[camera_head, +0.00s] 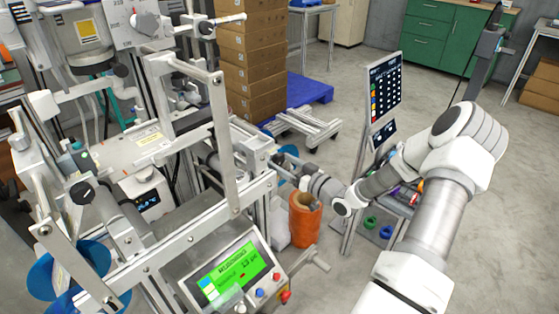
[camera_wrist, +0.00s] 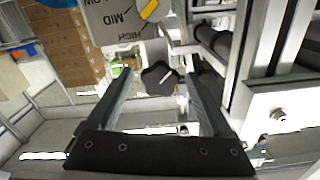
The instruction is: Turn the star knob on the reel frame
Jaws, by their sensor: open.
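The black star knob (camera_wrist: 159,79) shows in the middle of the wrist view, with a pale pointer line on its face. My gripper (camera_wrist: 160,88) is open, with one dark finger on each side of the knob. Gaps show between the knob and both fingers; I cannot tell if the tips reach its depth. In the head view my gripper (camera_head: 282,162) is at the right side of the metal reel frame (camera_head: 228,150). The knob cannot be made out there.
A grey plate (camera_wrist: 122,18) marked MID and HIGH, with a yellow pointer, is just above the knob. Black rollers (camera_wrist: 212,42) and metal rails are close on the right. An orange bin (camera_head: 304,222) stands below my gripper. A screen stand (camera_head: 378,110) is right of it.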

